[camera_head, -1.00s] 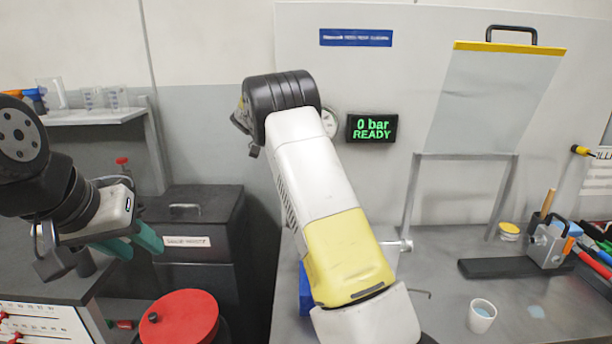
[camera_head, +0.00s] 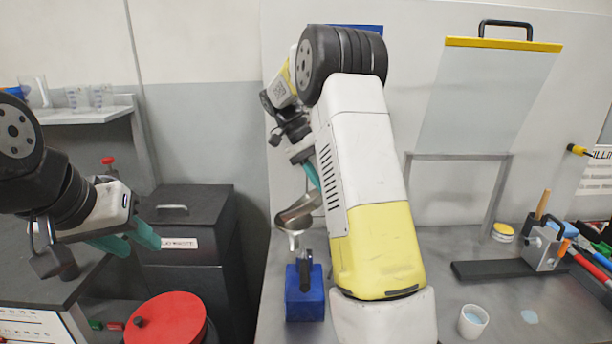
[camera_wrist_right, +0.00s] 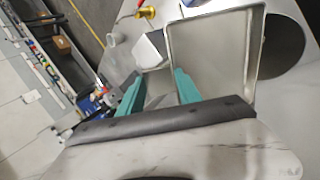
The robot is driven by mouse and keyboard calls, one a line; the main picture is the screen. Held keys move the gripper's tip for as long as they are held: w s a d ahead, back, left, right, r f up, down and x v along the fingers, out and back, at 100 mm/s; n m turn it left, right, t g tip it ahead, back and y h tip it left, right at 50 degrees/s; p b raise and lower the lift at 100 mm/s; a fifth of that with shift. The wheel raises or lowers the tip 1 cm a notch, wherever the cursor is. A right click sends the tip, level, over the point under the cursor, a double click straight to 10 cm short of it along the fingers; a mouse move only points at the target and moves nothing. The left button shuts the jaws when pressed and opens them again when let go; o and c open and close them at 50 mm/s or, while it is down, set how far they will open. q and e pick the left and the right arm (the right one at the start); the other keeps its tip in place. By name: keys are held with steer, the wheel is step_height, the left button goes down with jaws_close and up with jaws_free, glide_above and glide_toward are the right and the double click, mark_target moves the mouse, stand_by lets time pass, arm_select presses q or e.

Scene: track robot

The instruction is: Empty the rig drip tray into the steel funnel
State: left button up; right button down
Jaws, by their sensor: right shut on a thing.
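The drip tray is a shallow steel tray (camera_wrist_right: 215,45) with a raised rim, large in the right wrist view. My right gripper (camera_wrist_right: 158,85) is shut on its near edge or grip, between the teal fingers; the exact contact is hard to see. In the head view the right gripper (camera_head: 313,178) is partly hidden behind my forearm. A tilted grey steel shape (camera_head: 298,213) hangs below it, with a pale narrow part underneath; I cannot tell tray from funnel there. My left gripper (camera_head: 140,246) is open and empty at the left.
A blue block (camera_head: 305,298) with a black lever stands on the bench below the right gripper. A red drum lid (camera_head: 170,322) and dark bin (camera_head: 190,225) are left.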

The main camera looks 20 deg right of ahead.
steer(key=shift+s+d+f+t+y, duration=0.8)
steer(key=shift+f+t+y, duration=0.1)
steer(key=shift+y, duration=0.1)
step_height(320, 180, down, 4)
steer(key=s+d+t+y, duration=0.1)
steer(key=t+y, duration=0.2)
steer(key=shift+s+r, duration=0.1)
steer(key=shift+r, duration=2.45)
